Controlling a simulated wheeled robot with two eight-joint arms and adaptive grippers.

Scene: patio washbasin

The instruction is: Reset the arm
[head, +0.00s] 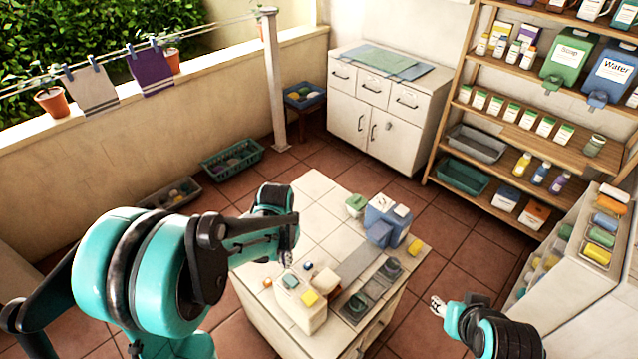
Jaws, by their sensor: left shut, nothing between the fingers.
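My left arm comes in from the left in the head view and bends over the tiled island. My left gripper (287,256) points down above the island's left part. It is shut and holds nothing. My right gripper (436,304) shows small at the lower right, beside the island's right side and above the floor. Its fingers are too small to tell whether they are open or shut.
The white-tiled island (318,190) carries a blue dispenser (384,217), a green-lidded jar (356,205) and a cream block (300,310) with small items. Shelves (510,130) and a white counter (570,290) stand right. A cabinet (385,115) stands behind.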

